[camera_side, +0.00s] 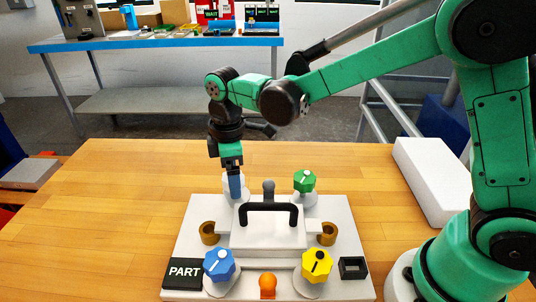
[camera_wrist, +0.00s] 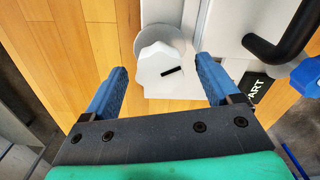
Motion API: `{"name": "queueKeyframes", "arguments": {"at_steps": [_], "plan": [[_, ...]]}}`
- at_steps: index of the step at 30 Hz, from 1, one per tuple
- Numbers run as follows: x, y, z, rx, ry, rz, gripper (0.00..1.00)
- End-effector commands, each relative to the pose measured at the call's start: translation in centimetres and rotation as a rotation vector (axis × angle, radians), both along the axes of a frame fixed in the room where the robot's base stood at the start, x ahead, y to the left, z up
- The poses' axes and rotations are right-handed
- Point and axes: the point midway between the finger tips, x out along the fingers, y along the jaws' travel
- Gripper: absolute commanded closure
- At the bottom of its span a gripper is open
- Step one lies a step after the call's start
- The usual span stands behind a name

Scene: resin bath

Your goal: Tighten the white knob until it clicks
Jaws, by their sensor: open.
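The white knob (camera_wrist: 158,70) is a faceted knob with a black pointer line, on a round pale base at the fixture's back left corner. In the wrist view it appears between the two blue fingers of my gripper (camera_wrist: 161,66), with a gap on each side. In the side view my gripper (camera_side: 235,188) points straight down at the knob, and a blue finger hides most of it. My gripper is open and not closed on anything. I cannot tell exactly how far down the fingers reach beside the knob.
The grey fixture (camera_side: 190,235) also carries a green knob (camera_side: 304,181), a blue knob (camera_side: 219,265), a yellow knob (camera_side: 317,265) and an orange part (camera_side: 267,285). A black handle (camera_side: 267,208) rises close to the white knob. A white block (camera_side: 432,180) lies right. The wooden table (camera_side: 110,200) is clear left.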

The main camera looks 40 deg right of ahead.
Motion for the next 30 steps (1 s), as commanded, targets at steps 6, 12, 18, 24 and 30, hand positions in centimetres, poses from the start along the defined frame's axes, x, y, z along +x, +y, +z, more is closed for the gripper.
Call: {"name": "queueKeyframes", "arguments": {"at_steps": [6, 12, 18, 24, 30], "plan": [[-0.01, -0.02, -0.3, 0.001, -0.001, -0.001, 0.18], [-0.01, -0.02, -0.27, 0.001, -0.001, -0.001, 0.52], [-0.01, -0.02, -0.26, 0.001, -0.001, -0.001, 1.0], [-0.02, -0.01, -0.25, 0.0, 0.0, -0.017, 1.0], [-0.01, 0.01, -0.22, -0.001, 0.002, -0.095, 1.0]]}}
